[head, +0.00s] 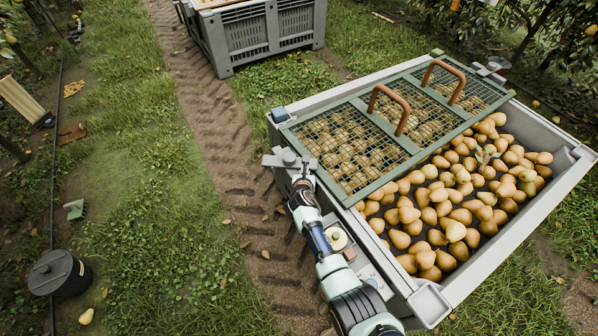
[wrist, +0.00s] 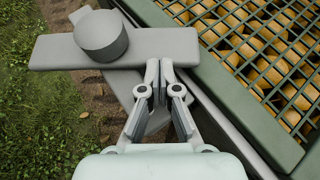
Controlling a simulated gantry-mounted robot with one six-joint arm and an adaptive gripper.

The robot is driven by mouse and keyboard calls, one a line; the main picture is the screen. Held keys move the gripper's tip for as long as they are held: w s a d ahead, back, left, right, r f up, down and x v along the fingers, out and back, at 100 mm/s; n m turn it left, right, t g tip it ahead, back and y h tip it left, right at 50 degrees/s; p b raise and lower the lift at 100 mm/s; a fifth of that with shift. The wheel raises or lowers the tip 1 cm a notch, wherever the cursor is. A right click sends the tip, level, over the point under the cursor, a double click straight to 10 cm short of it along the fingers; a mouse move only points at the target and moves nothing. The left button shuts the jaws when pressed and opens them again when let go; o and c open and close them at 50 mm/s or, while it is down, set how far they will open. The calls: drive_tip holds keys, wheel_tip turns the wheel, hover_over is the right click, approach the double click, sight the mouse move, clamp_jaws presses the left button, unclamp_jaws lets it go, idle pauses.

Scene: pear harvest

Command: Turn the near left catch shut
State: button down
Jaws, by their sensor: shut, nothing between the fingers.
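The near left catch (wrist: 60,50) is a flat grey bar with a round knob, lying across the bin's left rim in the wrist view; it also shows in the head view (head: 271,160). Its right end lies close beside the lid's frame; I cannot tell whether it overlaps it. The green mesh lid (head: 348,196) with two brown handles covers the far left part of the pear bin (head: 432,306). My gripper (wrist: 159,70) is shut and empty, its fingertips at the near edge of the bar, right of the knob. In the head view my gripper (head: 303,184) is beside the catch.
Uncovered pears (head: 455,231) fill the bin's near right part. Another grey fitting (head: 279,115) sits at the lid's left corner. A second grey crate (head: 246,37) stands at the back. A dark bucket (head: 60,273) is on the grass.

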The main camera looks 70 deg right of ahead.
sight(310, 168)
drive_tip(key=d+p, duration=0.1)
drive_tip(key=s+d+n+t+p, duration=0.1)
drive_tip(key=d+p, duration=0.1)
drive_tip(key=shift+r+y, duration=0.1)
drive_tip(key=shift+y, duration=0.2)
drive_tip(key=shift+w+d, duration=0.25)
drive_tip(key=shift+d, duration=0.35)
drive_tip(key=s+a+r+p, duration=0.5)
drive_tip(key=s+a+p, duration=0.2)
drive_tip(key=s+p, duration=0.3)
drive_tip(key=p, duration=0.3)
drive_tip(key=shift+a, duration=0.35)
